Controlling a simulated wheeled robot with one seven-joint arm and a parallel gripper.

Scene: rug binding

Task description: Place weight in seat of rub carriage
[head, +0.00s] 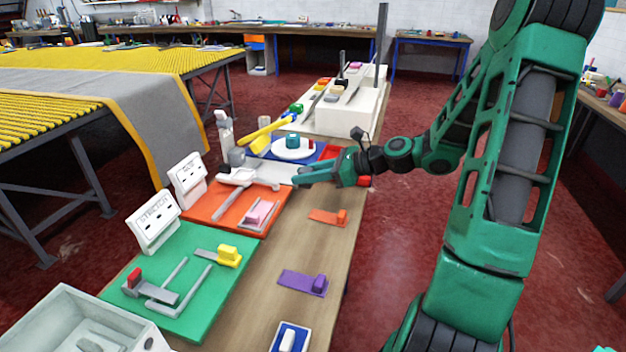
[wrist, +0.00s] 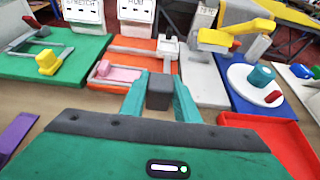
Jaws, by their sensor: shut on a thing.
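My gripper (head: 298,181) reaches in from the right over the pale grey mat. In the wrist view its teal fingers (wrist: 160,98) are shut on a dark grey block (wrist: 160,90), which looks like the weight. The block is held above the bench, in front of the orange and pale grey mats. A white piece with a grey bar (head: 238,175), perhaps the rub carriage, sits at the back of the orange mat; it also shows in the wrist view (wrist: 168,47). I cannot make out its seat clearly. The gripper is to its right and apart from it.
The orange mat (head: 205,214) also bears a pink block in a grey frame (head: 260,213). A white disc with a teal cylinder (head: 292,147) and a yellow-handled arm (head: 262,138) stand beyond. A red tray (wrist: 268,138) is at right. Green mat (head: 200,258) lies nearer.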

